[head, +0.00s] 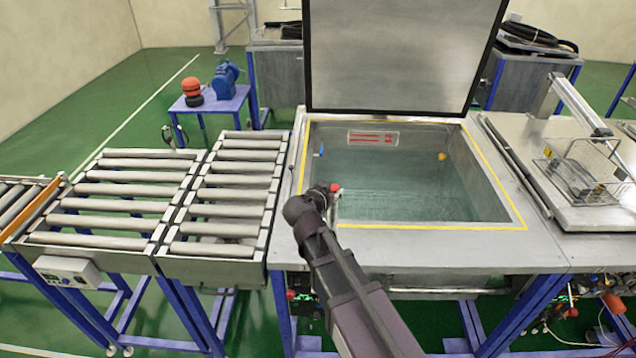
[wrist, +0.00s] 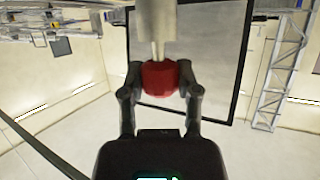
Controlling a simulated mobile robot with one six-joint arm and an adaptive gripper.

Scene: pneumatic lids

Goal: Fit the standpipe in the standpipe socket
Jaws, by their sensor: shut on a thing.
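My gripper (wrist: 160,85) is shut on the red knob (wrist: 160,78) of the standpipe, whose stem and pale grey tube (wrist: 157,20) run up out of the wrist picture. In the head view the red knob (head: 336,187) shows just past the end of my arm, over the near left part of the open water tank (head: 500,228). My arm hides most of the standpipe there. I cannot make out the standpipe socket in either view, nor whether the tube touches anything.
The tank lid (head: 400,55) stands open at the back. A blue fitting (head: 321,151) and a yellow one (head: 441,156) sit at the tank walls. A roller conveyor (head: 235,168) adjoins on the left. A wire basket (head: 585,170) stands on the right-hand steel top.

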